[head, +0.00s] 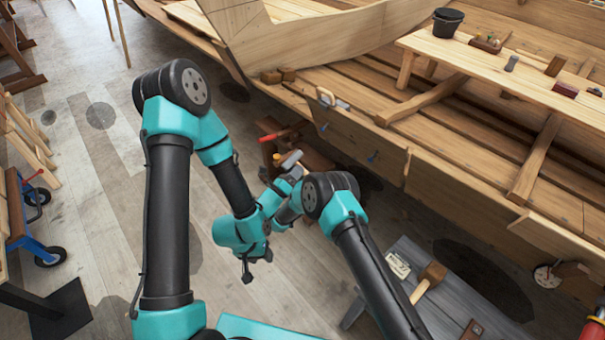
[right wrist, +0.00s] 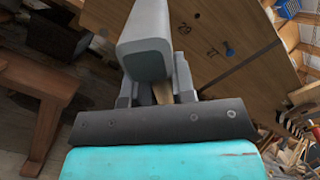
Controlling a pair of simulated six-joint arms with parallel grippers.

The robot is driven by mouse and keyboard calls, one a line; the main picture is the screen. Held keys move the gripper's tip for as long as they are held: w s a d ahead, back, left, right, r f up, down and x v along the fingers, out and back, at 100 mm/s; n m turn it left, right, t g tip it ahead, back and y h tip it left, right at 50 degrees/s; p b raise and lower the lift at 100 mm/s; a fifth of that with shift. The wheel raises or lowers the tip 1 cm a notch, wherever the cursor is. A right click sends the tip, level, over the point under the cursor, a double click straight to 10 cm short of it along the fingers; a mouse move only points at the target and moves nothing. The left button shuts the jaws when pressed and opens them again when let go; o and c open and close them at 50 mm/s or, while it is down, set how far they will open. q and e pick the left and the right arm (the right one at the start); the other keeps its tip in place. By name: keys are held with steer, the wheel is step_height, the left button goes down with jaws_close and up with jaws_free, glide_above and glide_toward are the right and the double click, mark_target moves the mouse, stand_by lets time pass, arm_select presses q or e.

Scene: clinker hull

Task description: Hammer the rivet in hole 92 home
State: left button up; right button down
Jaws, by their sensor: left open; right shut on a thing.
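My right gripper (head: 291,178) is shut on a hammer (head: 290,160) and holds it beside the lower hull planking. In the right wrist view the hammer's grey head (right wrist: 146,52) fills the upper middle, with a bit of wooden handle (right wrist: 165,93) between the fingers. I cannot make out number 92. My left gripper (head: 252,277) is open and empty, pointing down over the floor.
A grey bench (head: 415,312) at lower right carries a wooden mallet (head: 431,276) and a card (head: 398,264). A red-handled tool (head: 275,133) is near the hull. A blue trolley (head: 38,215) stands left; floor between is clear.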

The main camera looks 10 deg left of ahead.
steer(key=shift+s+a+f+t, duration=0.2)
steer(key=shift+s+f+t, duration=0.1)
steer(key=shift+s, duration=0.05)
steer(key=shift+w, duration=0.1)
steer(key=shift+x, duration=1.95)
steer(key=shift+d, duration=0.1)
steer(key=f+x, duration=0.1)
steer(key=x, duration=0.8)
steer(key=v, duration=0.8)
steer(key=shift+s+a+r, duration=0.25)
steer(key=shift+s+a, duration=0.05)
steer(key=shift+s, duration=0.15)
